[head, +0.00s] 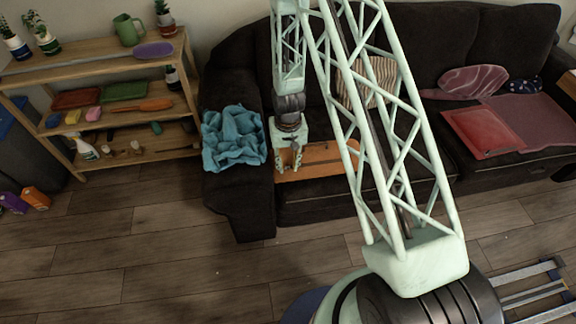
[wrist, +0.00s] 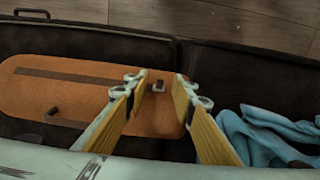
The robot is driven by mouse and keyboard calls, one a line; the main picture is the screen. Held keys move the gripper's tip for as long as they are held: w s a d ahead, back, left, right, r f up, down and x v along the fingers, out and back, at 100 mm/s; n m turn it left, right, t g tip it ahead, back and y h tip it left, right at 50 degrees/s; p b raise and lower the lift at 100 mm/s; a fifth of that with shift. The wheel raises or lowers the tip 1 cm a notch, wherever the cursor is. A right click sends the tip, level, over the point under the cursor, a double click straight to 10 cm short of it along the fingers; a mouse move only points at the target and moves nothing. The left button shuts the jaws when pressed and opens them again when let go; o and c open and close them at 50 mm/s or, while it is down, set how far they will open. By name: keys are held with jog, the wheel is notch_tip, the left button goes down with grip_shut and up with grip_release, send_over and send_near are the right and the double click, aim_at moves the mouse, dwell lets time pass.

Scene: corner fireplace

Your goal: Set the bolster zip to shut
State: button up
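The orange bolster (head: 322,156) lies on the dark sofa seat, partly behind my gripper (head: 289,168) in the head view. In the wrist view the bolster (wrist: 85,97) is a long orange shape with a rounded left end. A dark straight strip (wrist: 65,76), likely the zip, runs along it toward my gripper (wrist: 157,90). A small grey piece (wrist: 158,86), possibly the zip's pull, shows between the two fingertips. The fingers are apart, with a gap on each side of this piece.
A crumpled blue cloth (head: 234,138) lies on the sofa arm, close beside my gripper; it also shows in the wrist view (wrist: 262,135). A wooden shelf (head: 140,153) with several objects stands left. A red folder (head: 484,132) lies on the right seat.

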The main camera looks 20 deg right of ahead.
jog(key=shift+r, duration=0.15)
notch_tip(320, 180, up, 12)
jog(key=shift+f, duration=0.2)
dwell(0.8)
jog(key=shift+r, duration=0.15)
dwell(0.5)
notch_tip(320, 180, up, 20)
jog(key=t, duration=0.1)
send_over(288, 167)
jog(key=s+a, duration=0.2)
jog(key=s, duration=0.2)
jog(key=s+r+n+t, duration=0.1)
jog(key=s+r, duration=0.3)
jog(key=r, duration=0.3)
jog(key=s+r, duration=0.4)
jog(key=r, duration=0.3)
jog(key=s+r, duration=0.5)
jog(key=s, duration=0.4)
jog(key=s+a+r+t, duration=0.1)
jog(key=s+r, duration=0.4)
jog(key=s, duration=0.3)
jog(key=s+a+r+n+t, duration=0.1)
jog(key=s+r, duration=0.4)
jog(key=s, duration=0.4)
jog(key=shift+s+r, duration=0.25)
jog(key=shift+s, duration=0.05)
